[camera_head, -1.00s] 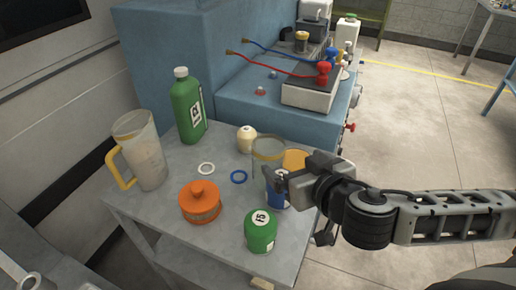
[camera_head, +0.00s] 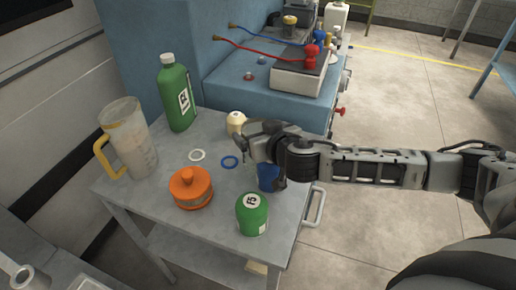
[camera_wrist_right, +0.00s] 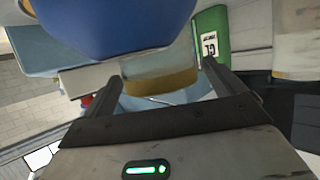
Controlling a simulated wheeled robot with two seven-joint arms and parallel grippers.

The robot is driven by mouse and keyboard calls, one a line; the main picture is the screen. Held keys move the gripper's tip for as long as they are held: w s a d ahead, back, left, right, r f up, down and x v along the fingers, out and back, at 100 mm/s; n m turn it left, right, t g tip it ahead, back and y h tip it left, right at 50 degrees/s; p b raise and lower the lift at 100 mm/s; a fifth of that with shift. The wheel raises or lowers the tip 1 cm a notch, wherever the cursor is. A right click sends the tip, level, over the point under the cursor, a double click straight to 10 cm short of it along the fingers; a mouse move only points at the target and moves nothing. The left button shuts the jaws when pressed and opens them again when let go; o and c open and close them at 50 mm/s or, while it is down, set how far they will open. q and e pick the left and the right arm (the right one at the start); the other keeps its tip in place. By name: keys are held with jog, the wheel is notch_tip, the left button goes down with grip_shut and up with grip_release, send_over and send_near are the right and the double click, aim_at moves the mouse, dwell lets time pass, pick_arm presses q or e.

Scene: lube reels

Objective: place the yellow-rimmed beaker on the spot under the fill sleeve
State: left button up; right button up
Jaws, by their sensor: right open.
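The yellow-rimmed beaker (camera_wrist_right: 160,78) is clear with a yellow band and shows between the fingers in the right wrist view, which is upside down. In the head view my right gripper and wrist hide it. My right gripper (camera_head: 258,148) is open over the right side of the cart, at the beaker; I cannot tell whether a finger touches it. The gripper also shows in the wrist view (camera_wrist_right: 148,88). My left gripper is not in view. I cannot make out the fill sleeve or the spot under it.
The grey cart (camera_head: 225,205) holds a handled jug (camera_head: 130,145), a green bottle (camera_head: 176,95), an orange tin (camera_head: 190,190), a green can (camera_head: 252,215) and a blue can (camera_head: 268,178) close to the gripper. A blue bench (camera_head: 235,82) with equipment stands behind.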

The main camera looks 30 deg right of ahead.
jog(key=shift+w+f, duration=0.25)
jog(key=shift+w, duration=0.4)
jog(key=c, duration=1.4)
